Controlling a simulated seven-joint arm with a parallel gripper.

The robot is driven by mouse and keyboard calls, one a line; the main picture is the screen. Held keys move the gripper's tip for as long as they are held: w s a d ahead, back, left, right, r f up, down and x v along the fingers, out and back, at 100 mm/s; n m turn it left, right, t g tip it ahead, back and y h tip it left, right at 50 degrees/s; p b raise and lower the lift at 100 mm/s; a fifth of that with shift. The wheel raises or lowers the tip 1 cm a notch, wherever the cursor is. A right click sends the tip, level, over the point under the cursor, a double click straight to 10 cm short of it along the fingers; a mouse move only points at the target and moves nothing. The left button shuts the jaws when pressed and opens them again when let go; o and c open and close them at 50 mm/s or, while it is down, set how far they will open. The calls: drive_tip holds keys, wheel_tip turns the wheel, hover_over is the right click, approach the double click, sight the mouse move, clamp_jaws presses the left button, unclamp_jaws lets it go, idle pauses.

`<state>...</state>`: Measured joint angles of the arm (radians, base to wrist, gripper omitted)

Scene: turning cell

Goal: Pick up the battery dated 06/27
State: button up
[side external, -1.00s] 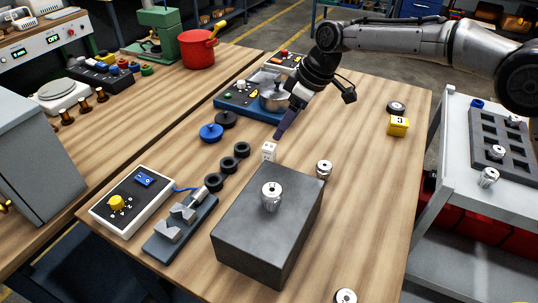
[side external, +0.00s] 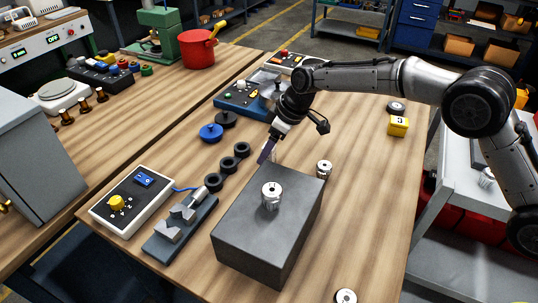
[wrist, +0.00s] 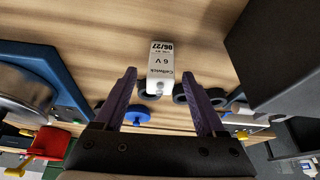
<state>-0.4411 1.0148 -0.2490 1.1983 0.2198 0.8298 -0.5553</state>
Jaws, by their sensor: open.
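The battery (wrist: 161,65) is a small white block with "06/27" and "6 V" printed on it, upside down in the wrist view. It stands on the wooden bench near the back corner of the dark grey block. My gripper (wrist: 160,76) is open, with a purple finger on each side of the battery's near end in that view; I see gaps on both sides. In the side view my gripper (side external: 265,157) is low beside the block and hides most of the battery (side external: 274,154).
The dark grey block (side external: 255,235) carries a metal cylinder (side external: 271,195). Another metal part (side external: 324,169) stands right of the battery. Black rings (side external: 228,164) lie to the left, with a blue knob (side external: 211,132) behind them. The bench's right side is mostly clear.

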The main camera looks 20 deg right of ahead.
clamp_jaws()
drive_tip(key=shift+r, duration=0.15)
idle(0.4)
